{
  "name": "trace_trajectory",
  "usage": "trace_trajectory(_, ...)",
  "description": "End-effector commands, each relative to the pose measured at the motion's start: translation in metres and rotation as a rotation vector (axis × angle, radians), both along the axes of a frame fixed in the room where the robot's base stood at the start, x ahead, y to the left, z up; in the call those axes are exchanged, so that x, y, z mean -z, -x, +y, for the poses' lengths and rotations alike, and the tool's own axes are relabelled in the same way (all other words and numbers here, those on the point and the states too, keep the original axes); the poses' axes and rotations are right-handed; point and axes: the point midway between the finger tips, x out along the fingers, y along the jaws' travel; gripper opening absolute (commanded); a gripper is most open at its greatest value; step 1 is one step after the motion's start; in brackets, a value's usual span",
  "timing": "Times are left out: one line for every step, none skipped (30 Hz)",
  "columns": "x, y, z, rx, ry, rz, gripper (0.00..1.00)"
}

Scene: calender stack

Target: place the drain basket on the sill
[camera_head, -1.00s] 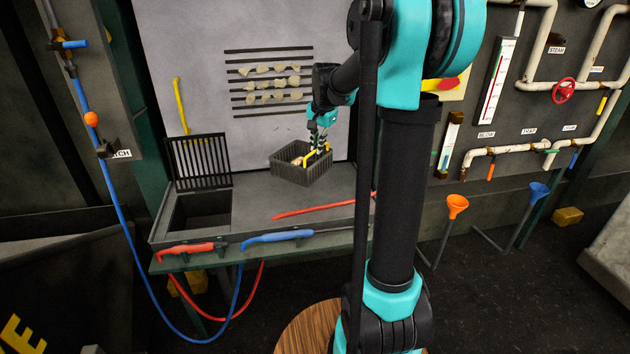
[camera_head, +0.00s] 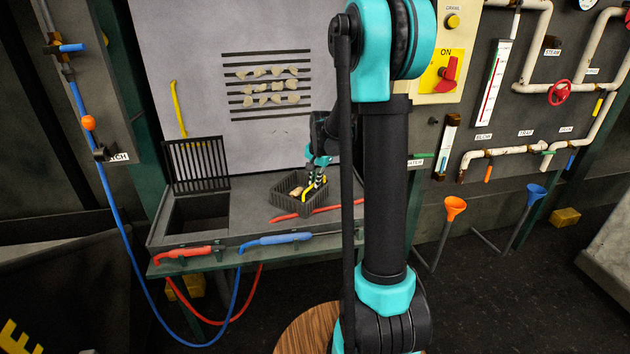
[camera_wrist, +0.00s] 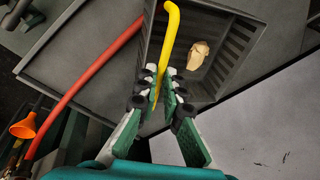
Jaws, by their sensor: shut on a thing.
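The drain basket (camera_head: 290,207) is a dark slatted box with a yellow handle (camera_wrist: 170,45). My gripper (camera_head: 314,182) is shut on that handle, also in the wrist view (camera_wrist: 163,88). The basket is low at the right part of the grey sill (camera_head: 248,210), just behind a red bar, with its corners turned toward the camera. I cannot tell whether it touches the sill. A beige lump (camera_wrist: 198,55) lies inside it. My fingers and arm hide part of the basket's right side.
A red bar (camera_head: 335,208) lies along the sill in front of the basket. An open pit with a raised black grate (camera_head: 198,165) is at the left. Red (camera_head: 185,252) and blue (camera_head: 275,239) handles line the front edge. The wall panel stands close behind.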

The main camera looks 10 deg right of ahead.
Motion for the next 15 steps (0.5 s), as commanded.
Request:
trace_trajectory(-0.0002, 0.0, 0.0001, 0.0, 0.0, 0.0, 0.0)
trace_trajectory(0.0, 0.0001, 0.0001, 0.0, 0.0, 0.0, 0.09)
trace_trajectory(-0.0001, 0.0, 0.0, 0.0, 0.0, 0.0, 0.14)
trace_trajectory(-0.0001, 0.0, 0.0, 0.0, 0.0, 0.0, 0.17)
trace_trajectory(-0.0001, 0.0, 0.0, 0.0, 0.0, 0.0, 0.21)
trace_trajectory(-0.0002, 0.0, 0.0001, 0.0, 0.0, 0.0, 0.26)
trace_trajectory(-0.0002, 0.0001, 0.0, 0.0, 0.0, 0.0, 0.28)
trace_trajectory(-0.0002, 0.0, 0.0001, 0.0, 0.0, 0.0, 0.28)
trace_trajectory(-0.0003, 0.0, 0.0001, 0.0, 0.0, 0.0, 0.28)
trace_trajectory(-0.0003, 0.0, 0.0001, 0.0, 0.0, 0.0, 0.28)
trace_trajectory(-0.0003, 0.0, 0.0001, 0.0, 0.0, 0.0, 0.28)
trace_trajectory(-0.0003, 0.0, 0.0001, 0.0, 0.0, 0.0, 0.28)
trace_trajectory(-0.0003, 0.0, 0.0001, 0.0, 0.0, 0.0, 0.28)
trace_trajectory(-0.0004, 0.0, 0.0, 0.0, 0.0, 0.0, 0.28)
trace_trajectory(-0.0008, 0.0001, 0.0, 0.0, 0.0, 0.0, 0.28)
